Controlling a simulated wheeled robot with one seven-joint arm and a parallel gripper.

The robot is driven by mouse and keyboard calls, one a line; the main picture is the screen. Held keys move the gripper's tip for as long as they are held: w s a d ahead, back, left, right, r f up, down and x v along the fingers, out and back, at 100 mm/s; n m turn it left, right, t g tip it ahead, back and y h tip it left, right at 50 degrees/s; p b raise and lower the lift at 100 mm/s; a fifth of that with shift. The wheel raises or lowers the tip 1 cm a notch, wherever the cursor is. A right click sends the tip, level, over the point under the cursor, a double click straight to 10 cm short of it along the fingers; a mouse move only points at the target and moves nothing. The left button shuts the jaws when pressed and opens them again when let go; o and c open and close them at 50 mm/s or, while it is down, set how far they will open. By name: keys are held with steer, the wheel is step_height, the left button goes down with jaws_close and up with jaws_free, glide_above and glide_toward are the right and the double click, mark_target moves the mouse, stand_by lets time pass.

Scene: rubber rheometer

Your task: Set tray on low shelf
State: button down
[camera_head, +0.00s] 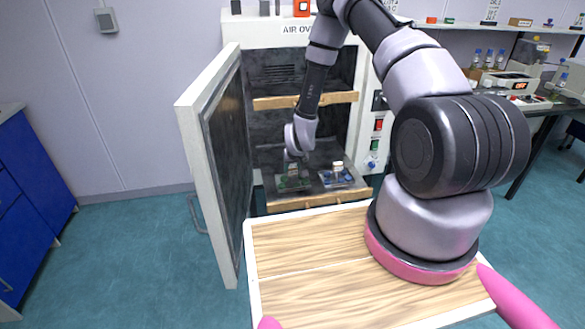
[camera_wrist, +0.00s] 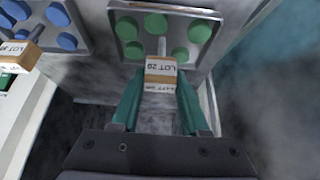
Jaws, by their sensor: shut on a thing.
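A metal tray with green round pieces (camera_wrist: 126,30) is in front of my gripper in the wrist view. Its tan handle block, marked with a lot label (camera_wrist: 160,72), sits between the two teal fingers. My gripper (camera_wrist: 160,95) is shut on this block. In the head view the green tray (camera_head: 292,183) is at the low shelf (camera_head: 300,203) inside the open air oven, on the left part. My gripper (camera_head: 296,160) is above it, small in this view. I cannot tell whether the tray touches the shelf.
A second tray with blue pieces (camera_head: 336,178) is on the low shelf to the right; it also shows in the wrist view (camera_wrist: 62,15). The oven door (camera_head: 215,150) stands open at left.

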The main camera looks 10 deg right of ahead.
steer(key=shift+f, duration=0.55)
steer(key=shift+c, duration=1.6)
jaws_free()
steer(key=shift+r, duration=3.05)
